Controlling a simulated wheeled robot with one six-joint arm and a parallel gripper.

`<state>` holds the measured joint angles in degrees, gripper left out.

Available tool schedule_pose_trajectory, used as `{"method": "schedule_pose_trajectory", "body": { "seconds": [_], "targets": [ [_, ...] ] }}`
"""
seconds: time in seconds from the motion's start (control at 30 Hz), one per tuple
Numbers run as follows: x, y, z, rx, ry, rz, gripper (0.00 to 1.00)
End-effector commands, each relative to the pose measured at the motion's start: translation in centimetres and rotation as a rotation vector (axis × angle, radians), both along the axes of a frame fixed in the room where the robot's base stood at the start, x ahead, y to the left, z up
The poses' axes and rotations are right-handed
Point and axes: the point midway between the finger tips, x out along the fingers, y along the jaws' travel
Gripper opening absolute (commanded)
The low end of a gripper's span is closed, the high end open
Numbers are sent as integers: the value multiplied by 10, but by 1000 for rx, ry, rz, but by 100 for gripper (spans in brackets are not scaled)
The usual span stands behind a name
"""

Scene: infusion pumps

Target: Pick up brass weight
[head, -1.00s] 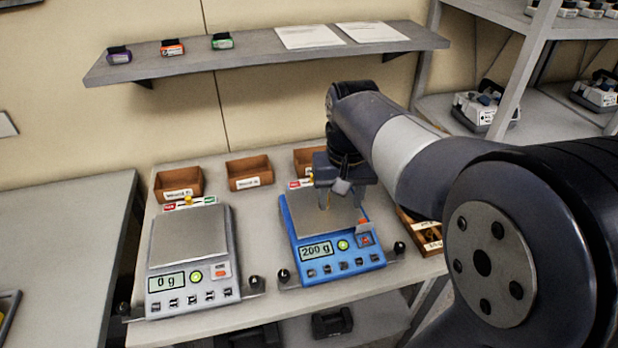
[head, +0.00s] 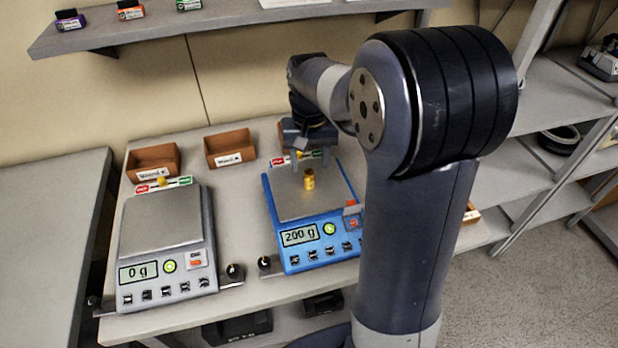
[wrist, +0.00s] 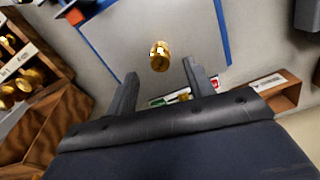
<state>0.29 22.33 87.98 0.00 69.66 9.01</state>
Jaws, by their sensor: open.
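The brass weight (head: 309,179) stands on the pan of the blue scale (head: 297,262), whose display reads 200 g. My gripper (head: 310,160) is open and empty, above the far part of the blue scale's pan and behind the weight in the head view. In the wrist view the brass weight (wrist: 159,56) sits beyond the fingertips of my gripper (wrist: 160,70), roughly centred between them and apart from both. The two fingers are spread.
A grey scale (head: 165,270) reading 0 g stands to the left. Brown bins (head: 230,148) line the table's back. A wooden box (wrist: 45,120) with several brass weights lies beside the blue scale. A shelf (head: 230,28) hangs on the wall.

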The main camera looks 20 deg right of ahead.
Motion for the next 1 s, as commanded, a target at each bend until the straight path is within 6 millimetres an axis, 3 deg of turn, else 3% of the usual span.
{"method": "schedule_pose_trajectory", "body": {
  "seconds": [0.2, 0.5, 1.0],
  "targets": [
    [-3, 2, -29, 0, 3, 0, 50],
    [-3, 2, -34, 0, 1, 1, 50],
    [-3, 2, -33, 0, 0, 1, 9]
  ]
}}
